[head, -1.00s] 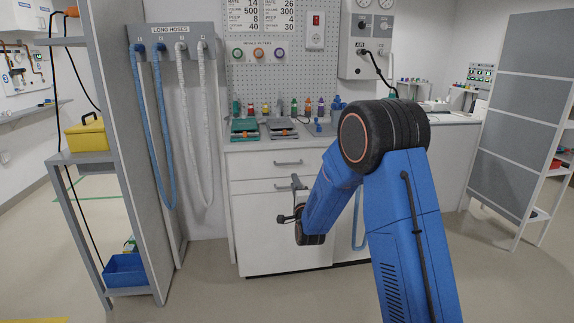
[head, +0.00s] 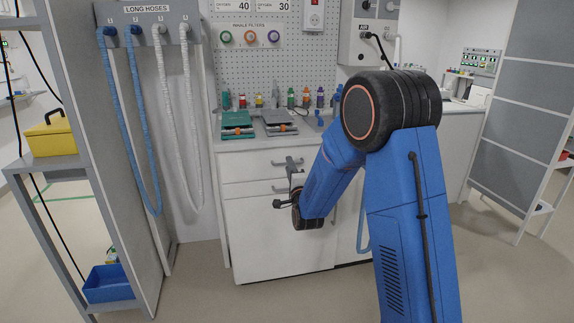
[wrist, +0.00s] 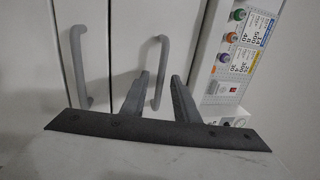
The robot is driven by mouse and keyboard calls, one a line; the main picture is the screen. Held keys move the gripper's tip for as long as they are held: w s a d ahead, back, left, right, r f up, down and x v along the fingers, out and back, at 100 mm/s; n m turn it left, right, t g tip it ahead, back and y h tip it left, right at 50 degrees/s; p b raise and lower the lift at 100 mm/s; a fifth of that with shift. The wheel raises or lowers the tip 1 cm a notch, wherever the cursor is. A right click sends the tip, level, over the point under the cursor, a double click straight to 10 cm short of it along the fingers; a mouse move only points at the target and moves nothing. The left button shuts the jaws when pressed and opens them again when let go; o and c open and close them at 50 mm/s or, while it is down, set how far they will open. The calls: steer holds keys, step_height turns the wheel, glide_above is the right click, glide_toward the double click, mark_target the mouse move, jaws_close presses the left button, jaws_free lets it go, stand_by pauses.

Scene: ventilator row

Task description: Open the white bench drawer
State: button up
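The white bench (head: 228,240) has two shallow drawers, one above the other, both shut. The upper drawer's front (head: 250,163) carries a grey bar handle, partly hidden behind my gripper (head: 294,163). In the wrist view, which is turned sideways, my gripper (wrist: 160,78) is open. Its two fingers stand apart with the upper drawer handle (wrist: 160,68) showing between them. I cannot tell whether either finger touches it. The lower drawer handle (wrist: 78,65) is to the left, outside the fingers.
The worktop holds a green tray (head: 237,131), a grey tray (head: 280,129) and several coloured bottles. A grey hose rack (head: 160,35) with blue and white hoses stands at the left, beside a shelf with a yellow box (head: 50,135). Floor in front is clear.

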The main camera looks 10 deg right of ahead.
steer(key=shift+w, duration=0.15)
jaws_close()
